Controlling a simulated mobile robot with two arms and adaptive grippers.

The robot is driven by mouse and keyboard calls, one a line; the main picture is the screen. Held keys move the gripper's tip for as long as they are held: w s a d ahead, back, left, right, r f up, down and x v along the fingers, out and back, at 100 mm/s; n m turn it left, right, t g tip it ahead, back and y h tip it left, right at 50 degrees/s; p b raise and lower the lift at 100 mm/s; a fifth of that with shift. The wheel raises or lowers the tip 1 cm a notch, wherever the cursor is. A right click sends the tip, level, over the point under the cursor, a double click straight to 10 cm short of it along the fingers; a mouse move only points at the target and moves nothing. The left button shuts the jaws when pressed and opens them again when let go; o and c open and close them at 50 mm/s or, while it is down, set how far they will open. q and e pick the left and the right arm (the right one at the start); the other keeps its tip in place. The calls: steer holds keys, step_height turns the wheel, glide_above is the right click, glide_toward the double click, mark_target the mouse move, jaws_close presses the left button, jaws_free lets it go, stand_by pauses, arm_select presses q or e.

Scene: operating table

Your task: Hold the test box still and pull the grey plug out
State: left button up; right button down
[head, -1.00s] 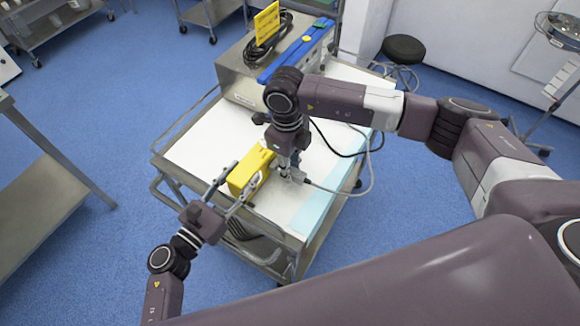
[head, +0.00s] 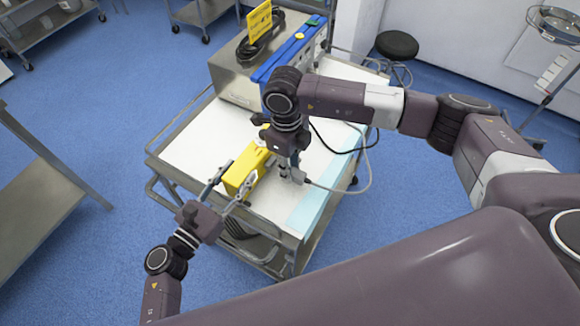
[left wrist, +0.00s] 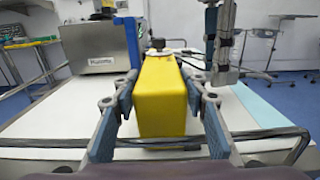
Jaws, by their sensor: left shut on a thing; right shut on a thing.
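The yellow test box (head: 240,179) stands over the white cart top. It fills the middle of the left wrist view (left wrist: 163,100), with a dark knob at its far end. My left gripper (head: 243,178) has one finger on each side of the box and is shut on it. My right gripper (head: 292,164) points down to the right of the box, shut on the grey plug (head: 297,177), which it partly hides. In the left wrist view a gap shows between the box and the right gripper (left wrist: 222,70). A grey cable (head: 330,188) runs from the plug.
A metal unit (head: 232,84) with a blue panel, yellow sign and coiled black cable stands at the back of the cart (head: 195,140). A dark cable crosses the cart near the right arm. Bare cart surface lies left of the box. A black stool (head: 397,45) stands behind.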

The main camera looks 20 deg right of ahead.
steer(key=shift+s+d, duration=0.15)
steer(key=shift+d, duration=0.05)
steer(key=shift+s+d, duration=0.45)
steer(key=shift+s, duration=0.1)
steer(key=shift+r, duration=0.1)
steer(key=shift+s+d+r, duration=0.2)
steer(key=shift+s+r, duration=0.05)
steer(key=shift+r, duration=0.95)
steer(key=shift+s+d+r, duration=0.25)
steer(key=shift+r, duration=1)
steer(key=shift+s+d+r, duration=0.2)
steer(key=shift+s+r, duration=0.05)
steer(key=shift+r, duration=0.95)
arm_select(q)
steer(key=o, duration=1.5)
